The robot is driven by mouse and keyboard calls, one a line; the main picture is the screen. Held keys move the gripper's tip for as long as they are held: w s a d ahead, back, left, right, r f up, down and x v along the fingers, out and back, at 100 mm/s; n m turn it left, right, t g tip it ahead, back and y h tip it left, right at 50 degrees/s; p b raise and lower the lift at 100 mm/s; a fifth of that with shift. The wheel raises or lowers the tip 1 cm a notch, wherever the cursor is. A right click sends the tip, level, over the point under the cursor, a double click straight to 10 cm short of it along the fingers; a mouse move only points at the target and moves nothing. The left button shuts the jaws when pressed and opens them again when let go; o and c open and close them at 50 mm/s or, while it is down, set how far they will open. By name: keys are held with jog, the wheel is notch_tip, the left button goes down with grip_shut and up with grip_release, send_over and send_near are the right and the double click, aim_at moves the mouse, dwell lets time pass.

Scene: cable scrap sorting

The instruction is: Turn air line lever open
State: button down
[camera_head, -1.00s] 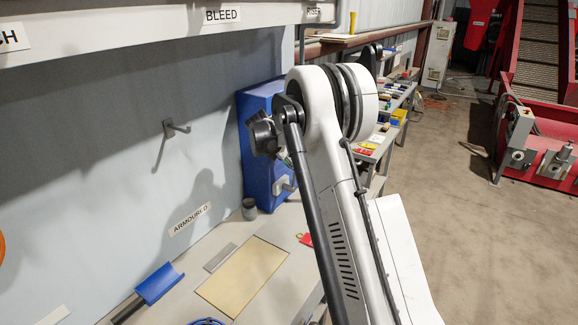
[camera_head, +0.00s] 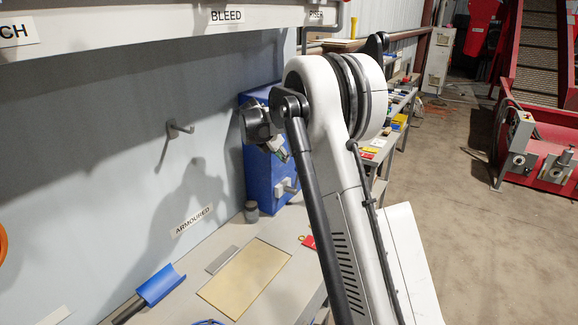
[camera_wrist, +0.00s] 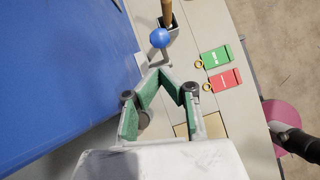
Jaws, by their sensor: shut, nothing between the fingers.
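My gripper (camera_wrist: 161,72) has green-padded fingers whose tips meet, shut and empty. In the wrist view a blue ball (camera_wrist: 160,38) sits just beyond the fingertips, beside grey metal pieces. I cannot tell whether it is the air line lever's knob or whether the fingertips touch it. A blue cabinet (camera_wrist: 60,70) fills the left of that view. In the head view the blue cabinet (camera_head: 262,185) stands against the wall, with a grey fitting (camera_head: 287,187) on its front. My arm hides part of the cabinet, and no lever can be made out clearly there.
A green tag (camera_wrist: 217,57) and a red tag (camera_wrist: 222,81) lie on the bench to the right of my fingers. A tan mat (camera_head: 243,279), a blue trough (camera_head: 160,284) and a grey cup (camera_head: 251,211) are on the bench. A wall hook (camera_head: 179,129) projects at left.

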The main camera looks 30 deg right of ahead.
jog(key=w+v, duration=0.1)
jog(key=v, duration=0.5)
jog(key=shift+s+d+r+b, duration=0.2)
jog(key=shift+s+r+b, duration=0.1)
jog(key=shift+r, duration=0.1)
jog(key=shift+s+a+f+b, duration=0.2)
jog(key=shift+s+a+f, duration=0.15)
jog(key=shift+a+f, duration=0.4)
jog(key=shift+s+a+f+b, duration=0.2)
jog(key=shift+s+a+f, duration=0.25)
jog(key=shift+f, duration=0.5)
jog(key=shift+w+a, duration=0.1)
jog(key=shift+a, duration=0.05)
jog(key=shift+f, duration=0.1)
